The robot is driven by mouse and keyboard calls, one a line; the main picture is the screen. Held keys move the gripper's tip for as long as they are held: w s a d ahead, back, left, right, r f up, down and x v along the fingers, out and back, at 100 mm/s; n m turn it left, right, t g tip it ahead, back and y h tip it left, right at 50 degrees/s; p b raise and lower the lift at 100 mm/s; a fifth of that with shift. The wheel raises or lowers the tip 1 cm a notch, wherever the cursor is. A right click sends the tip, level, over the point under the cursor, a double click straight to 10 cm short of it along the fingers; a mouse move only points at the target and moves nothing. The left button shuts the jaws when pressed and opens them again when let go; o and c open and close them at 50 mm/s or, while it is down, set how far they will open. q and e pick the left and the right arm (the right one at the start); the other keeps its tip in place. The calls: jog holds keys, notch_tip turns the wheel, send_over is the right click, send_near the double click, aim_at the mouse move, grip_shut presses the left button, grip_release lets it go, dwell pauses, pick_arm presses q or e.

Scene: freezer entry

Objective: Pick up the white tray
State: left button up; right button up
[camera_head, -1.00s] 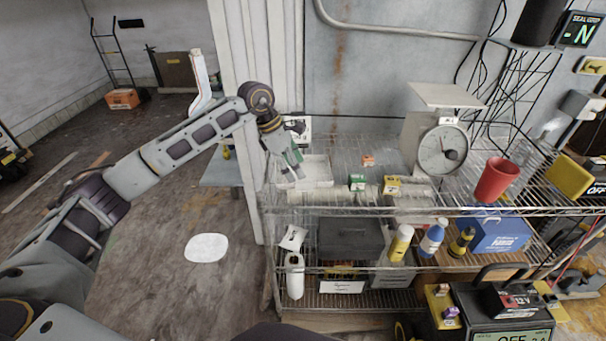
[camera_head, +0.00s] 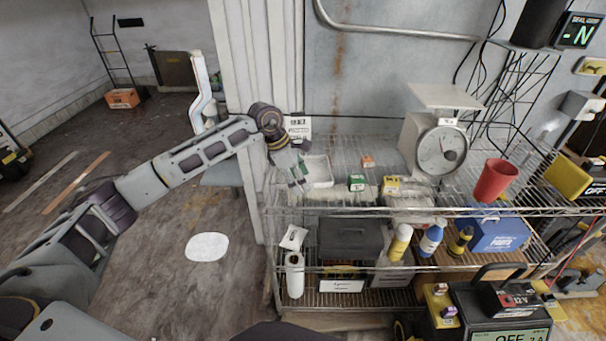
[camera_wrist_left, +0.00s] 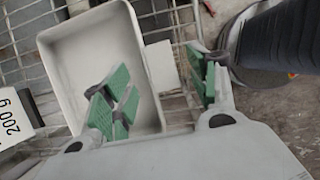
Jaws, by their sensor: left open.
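The white tray (camera_head: 320,172) is a shallow rectangular pan on the left end of the upper wire shelf. It fills the left middle of the left wrist view (camera_wrist_left: 78,62) and looks empty. My left gripper (camera_head: 299,171) is at the tray's left part in the head view and hides some of it. In the left wrist view my left gripper (camera_wrist_left: 160,90) is open, with green pads. One finger overlaps the tray's inside and the other is beyond its right wall, with the wall between them. I cannot tell whether either finger touches the tray. My right gripper is not in view.
Right of the tray on the shelf are a green box (camera_head: 356,182), a small orange item (camera_head: 367,160), a scale (camera_head: 440,145) and a red cup (camera_head: 494,180). A white label marked 200 g (camera_wrist_left: 12,118) is left of the tray in the wrist view.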

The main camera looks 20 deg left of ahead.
pick_arm(q)
jog(key=shift+x, duration=0.95)
jog(key=shift+d+f, duration=0.1)
jog(key=shift+f, duration=0.3)
jog(key=shift+c, duration=0.9)
jog(key=c, duration=0.9)
jog(key=shift+c, duration=0.5)
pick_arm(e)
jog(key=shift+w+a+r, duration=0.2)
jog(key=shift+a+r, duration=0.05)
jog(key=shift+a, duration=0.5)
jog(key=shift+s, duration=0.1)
